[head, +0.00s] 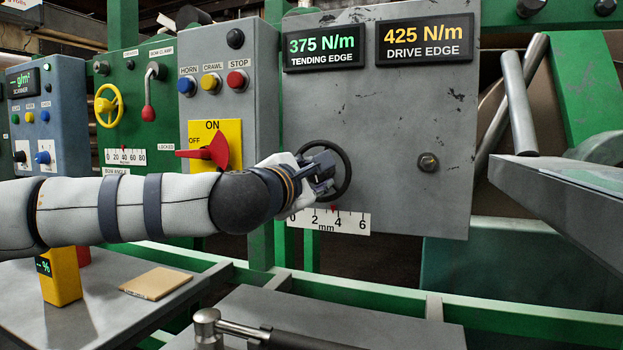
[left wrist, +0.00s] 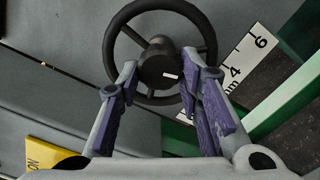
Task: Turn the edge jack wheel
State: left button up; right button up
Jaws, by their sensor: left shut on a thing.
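The edge jack wheel (head: 347,165), a black spoked handwheel, is on the grey panel in the head view. In the left wrist view the wheel (left wrist: 113,35) shows its dark hub with a small white mark. My left gripper (head: 322,170) is at the wheel, its arm coming in from the left and covering part of the rim. In the left wrist view my left gripper (left wrist: 160,78) has a finger on each side of the hub and is shut on the wheel. The mm scale (head: 345,221) under the wheel has a red pointer near 3. My right gripper is not in view.
The tending edge display (head: 323,47) reads 375 N/m and the drive edge display (head: 424,40) reads 425 N/m. A red rotary switch (head: 217,150) on a yellow plate is close to my left wrist. A bolt (head: 428,162) sticks out right of the wheel. A green rail (head: 400,298) runs below.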

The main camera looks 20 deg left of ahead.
pick_arm(q)
jog(key=n, duration=0.2)
jog(key=n+b, duration=0.1)
jog(key=n, duration=0.1)
jog(key=n+b, duration=0.1)
jog(key=n, duration=0.1)
jog(key=shift+f, duration=0.25)
jog(key=n+b, duration=0.2)
jog(key=n, duration=0.3)
jog(key=shift+d+f+n+b, duration=0.1)
jog(key=shift+d+n+b, duration=0.05)
jog(key=shift+n+b, duration=0.25)
jog(key=n+b, duration=0.3)
jog(key=n, duration=0.3)
jog(key=shift+w+d, duration=0.1)
jog(key=shift+d, duration=0.05)
jog(key=n+b, duration=0.2)
jog(key=n, duration=0.2)
jog(key=shift+d, duration=0.1)
jog(key=shift+r+n+b, duration=0.2)
jog(key=shift+n+b, duration=0.15)
jog(key=shift+n, duration=0.45)
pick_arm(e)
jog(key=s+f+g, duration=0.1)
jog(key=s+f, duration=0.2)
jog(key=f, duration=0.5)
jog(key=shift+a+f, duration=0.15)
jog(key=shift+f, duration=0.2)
pick_arm(q)
jog(key=shift+r, duration=0.1)
